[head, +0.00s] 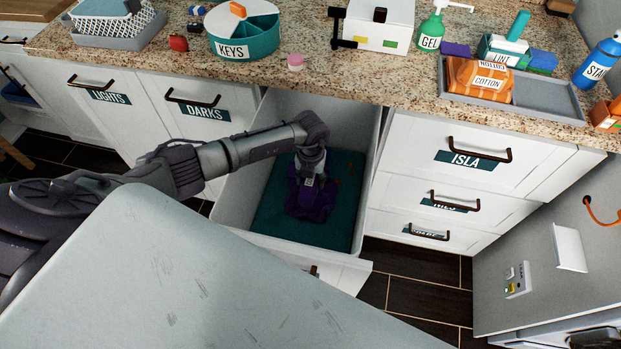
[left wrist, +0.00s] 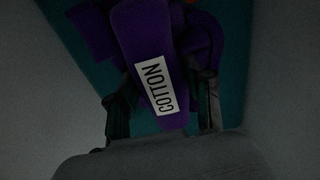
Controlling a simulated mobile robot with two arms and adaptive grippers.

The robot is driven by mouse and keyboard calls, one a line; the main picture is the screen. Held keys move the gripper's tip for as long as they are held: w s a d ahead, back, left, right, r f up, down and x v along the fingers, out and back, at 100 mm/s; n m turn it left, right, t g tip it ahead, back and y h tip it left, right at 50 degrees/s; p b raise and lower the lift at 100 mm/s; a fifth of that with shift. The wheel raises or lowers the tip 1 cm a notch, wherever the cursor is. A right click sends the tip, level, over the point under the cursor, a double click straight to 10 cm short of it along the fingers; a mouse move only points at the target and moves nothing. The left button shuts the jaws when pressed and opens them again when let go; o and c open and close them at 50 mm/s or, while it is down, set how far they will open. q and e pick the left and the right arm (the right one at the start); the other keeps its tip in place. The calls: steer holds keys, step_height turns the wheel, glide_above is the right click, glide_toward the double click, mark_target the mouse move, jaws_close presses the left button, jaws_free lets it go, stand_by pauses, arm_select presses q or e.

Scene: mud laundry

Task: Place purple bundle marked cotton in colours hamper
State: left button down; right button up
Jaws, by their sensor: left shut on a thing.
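My left gripper (head: 309,180) reaches down inside an open pull-out hamper (head: 288,257) with light walls and a teal bottom. It is shut on the purple bundle (head: 315,204), which is low in the hamper, at or close to the teal bottom. In the left wrist view the bundle (left wrist: 178,35) shows a white COTTON label between the two fingers (left wrist: 162,98). I cannot tell whether the bundle touches the bottom. The label on this hamper's front does not show. My right gripper is not in view.
Closed fronts marked LIGHTS (head: 109,96) and DARKS (head: 204,112) are at left; the ISLA drawer (head: 466,160) is at right. The counter above holds a KEYS tub (head: 246,45), a green GEL bottle (head: 430,38) and an orange COTTON bundle (head: 466,75) on a grey tray (head: 560,105).

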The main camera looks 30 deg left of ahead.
arm_select(q)
steer(key=shift+c, duration=2.3)
jaws_free()
steer(key=shift+f, duration=0.1)
step_height(320, 180, up, 12)
steer(key=shift+r, duration=0.2)
